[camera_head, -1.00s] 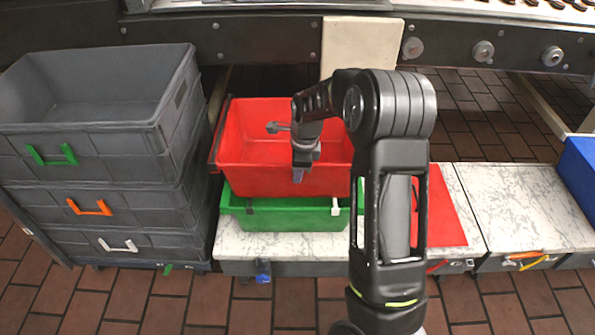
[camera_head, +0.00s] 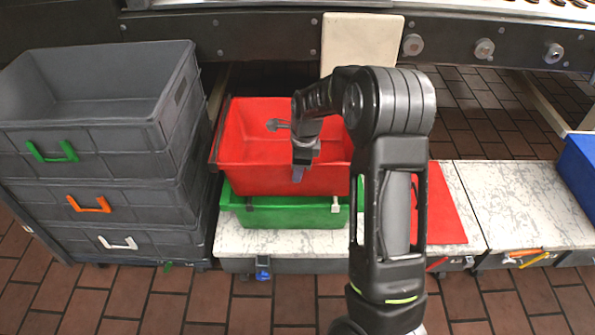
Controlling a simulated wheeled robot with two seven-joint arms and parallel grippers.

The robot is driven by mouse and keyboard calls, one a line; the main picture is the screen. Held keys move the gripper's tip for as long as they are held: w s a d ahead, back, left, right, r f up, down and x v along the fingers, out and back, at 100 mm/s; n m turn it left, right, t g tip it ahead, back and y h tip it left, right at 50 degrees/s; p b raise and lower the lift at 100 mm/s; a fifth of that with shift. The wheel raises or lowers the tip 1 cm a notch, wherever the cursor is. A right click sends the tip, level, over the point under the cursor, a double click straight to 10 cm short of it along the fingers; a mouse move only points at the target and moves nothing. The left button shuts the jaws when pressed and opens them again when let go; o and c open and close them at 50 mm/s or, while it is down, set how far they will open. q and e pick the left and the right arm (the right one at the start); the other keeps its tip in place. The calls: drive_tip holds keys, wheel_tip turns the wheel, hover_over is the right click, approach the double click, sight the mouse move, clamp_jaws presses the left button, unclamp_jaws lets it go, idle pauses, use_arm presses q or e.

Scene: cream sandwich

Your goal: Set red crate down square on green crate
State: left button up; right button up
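The red crate (camera_head: 262,180) is above the green crate (camera_head: 290,215), which stands on a marble-topped bench. The red crate looks roughly level and covers the green crate's top; I cannot tell whether it fully rests on it. My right gripper (camera_head: 298,172) points down at the red crate's front wall, near its middle. Its fingers are small and partly hidden, so I cannot tell whether they grip the wall. My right arm hides the right ends of both crates. My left gripper does not show clearly.
Stacked grey crates (camera_head: 90,150) stand close at the left. A red mat (camera_head: 445,210) lies on the marble top (camera_head: 530,205) to the right. A blue crate (camera_head: 580,175) is at the right edge. A conveyor frame (camera_head: 250,40) runs behind.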

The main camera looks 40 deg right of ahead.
drive_tip(key=shift+o, duration=1.2)
drive_tip(key=shift+f, duration=0.1)
drive_tip(key=shift+s+f, duration=0.15)
drive_tip(key=shift+s, duration=0.05)
wheel_tip(320, 180, up, 8)
drive_tip(key=s+p, duration=0.1)
drive_tip(key=shift+p, duration=0.3)
